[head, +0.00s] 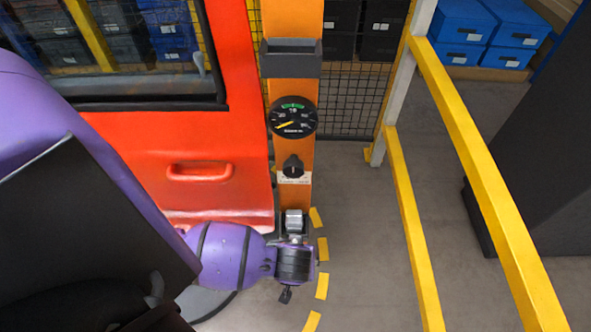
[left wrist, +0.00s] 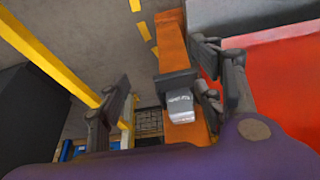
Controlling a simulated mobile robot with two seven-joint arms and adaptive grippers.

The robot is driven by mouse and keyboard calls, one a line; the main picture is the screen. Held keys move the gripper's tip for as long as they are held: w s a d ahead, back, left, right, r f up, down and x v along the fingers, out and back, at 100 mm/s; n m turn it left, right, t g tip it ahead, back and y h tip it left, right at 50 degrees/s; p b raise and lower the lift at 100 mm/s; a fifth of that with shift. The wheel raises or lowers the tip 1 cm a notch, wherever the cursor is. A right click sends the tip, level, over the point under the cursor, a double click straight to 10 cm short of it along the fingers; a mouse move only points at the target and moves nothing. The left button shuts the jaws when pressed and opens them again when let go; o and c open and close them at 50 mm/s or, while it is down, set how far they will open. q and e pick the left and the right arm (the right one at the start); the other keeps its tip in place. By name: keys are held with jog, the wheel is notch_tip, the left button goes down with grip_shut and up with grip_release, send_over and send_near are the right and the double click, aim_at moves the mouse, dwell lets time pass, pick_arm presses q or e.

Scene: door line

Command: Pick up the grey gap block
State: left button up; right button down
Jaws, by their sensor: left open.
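The grey gap block (head: 294,221) is a small light-grey piece low on the orange post, in a dark holder. In the left wrist view the gripper (left wrist: 162,68) is open, with fingers spread to either side of the block's place in the picture. I cannot tell how far away the block is. My right gripper is not in view.
The orange post (head: 307,148) carries a dark tray (head: 291,58), a round gauge (head: 293,117) and a black knob (head: 293,167). A red door (head: 225,130) stands left of it. A yellow railing (head: 408,205) is to the right, with clear floor between.

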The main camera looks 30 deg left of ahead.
aim_at(294, 216)
pick_arm(q)
jog(key=shift+n+y, duration=0.3)
jog(key=shift+n, duration=0.1)
jog(key=w+a, duration=0.4)
jog(key=w, duration=0.1)
jog(key=w+a, duration=0.2)
jog(key=w, duration=0.1)
jog(key=shift+a+r, duration=0.2)
jog(key=shift+r, duration=0.05)
jog(key=w+a, duration=0.2)
jog(key=w, duration=0.1)
jog(key=shift+r, duration=0.1)
jog(key=x, duration=0.2)
jog(key=shift+f, duration=0.45)
jog(key=shift+w+f, duration=0.1)
jog(key=shift+f, duration=0.05)
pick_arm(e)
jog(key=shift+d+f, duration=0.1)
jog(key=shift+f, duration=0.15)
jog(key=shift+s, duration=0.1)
